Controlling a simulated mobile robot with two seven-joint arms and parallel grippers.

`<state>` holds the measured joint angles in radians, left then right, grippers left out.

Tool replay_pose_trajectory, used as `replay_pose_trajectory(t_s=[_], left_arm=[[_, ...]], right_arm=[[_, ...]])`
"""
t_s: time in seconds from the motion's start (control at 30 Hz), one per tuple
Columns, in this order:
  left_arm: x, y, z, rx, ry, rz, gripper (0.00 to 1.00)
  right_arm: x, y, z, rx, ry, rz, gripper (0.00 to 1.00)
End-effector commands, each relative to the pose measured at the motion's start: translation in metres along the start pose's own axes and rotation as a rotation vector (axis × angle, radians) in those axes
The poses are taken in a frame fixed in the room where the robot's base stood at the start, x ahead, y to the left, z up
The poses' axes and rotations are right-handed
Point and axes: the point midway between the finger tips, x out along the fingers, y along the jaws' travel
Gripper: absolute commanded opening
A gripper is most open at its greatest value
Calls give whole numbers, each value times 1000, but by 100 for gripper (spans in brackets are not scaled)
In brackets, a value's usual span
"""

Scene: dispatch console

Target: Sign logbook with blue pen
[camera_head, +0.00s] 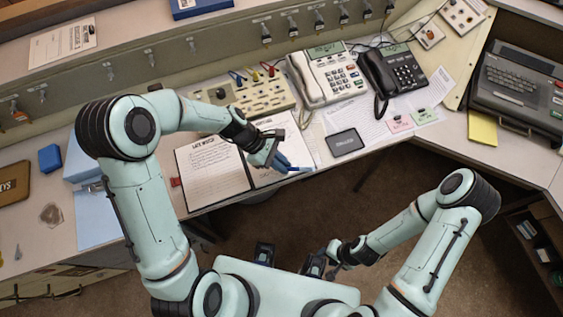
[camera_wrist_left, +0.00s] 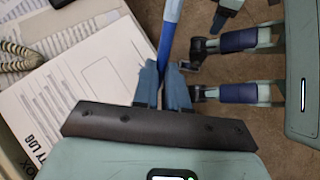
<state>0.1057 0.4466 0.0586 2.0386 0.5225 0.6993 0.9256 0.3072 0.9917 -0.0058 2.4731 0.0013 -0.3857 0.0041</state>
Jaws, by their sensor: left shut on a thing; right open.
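The open logbook (camera_head: 213,178) lies on the desk near its front edge, with dark edging and printed, lined pages. Part of a page with "LOG" lettering shows in the left wrist view (camera_wrist_left: 85,105). My left gripper (camera_head: 281,163) is over the right-hand page and shut on the blue pen (camera_head: 300,169). In the left wrist view, the pen (camera_wrist_left: 170,35) sticks out from between the fingertips (camera_wrist_left: 164,82). I cannot tell whether its tip touches paper. My right gripper (camera_head: 333,262) is open and empty, low in front of the desk, above the floor.
A dark tablet-like block (camera_head: 345,142) lies right of the logbook. A white phone (camera_head: 328,76) and a black phone (camera_head: 393,73) stand behind it. A beige switch box (camera_head: 250,95) is at the back. A blue box (camera_head: 50,158) is at left. Carpeted floor lies in front.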

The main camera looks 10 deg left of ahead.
Motion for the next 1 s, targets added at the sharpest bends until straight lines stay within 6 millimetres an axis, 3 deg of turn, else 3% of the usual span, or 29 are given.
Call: replay_pose_trajectory(t_s=[1.0], left_arm=[[6,10,2,1,0,0,0]], right_arm=[[-4,-2,-1,-1,2,-1,43]])
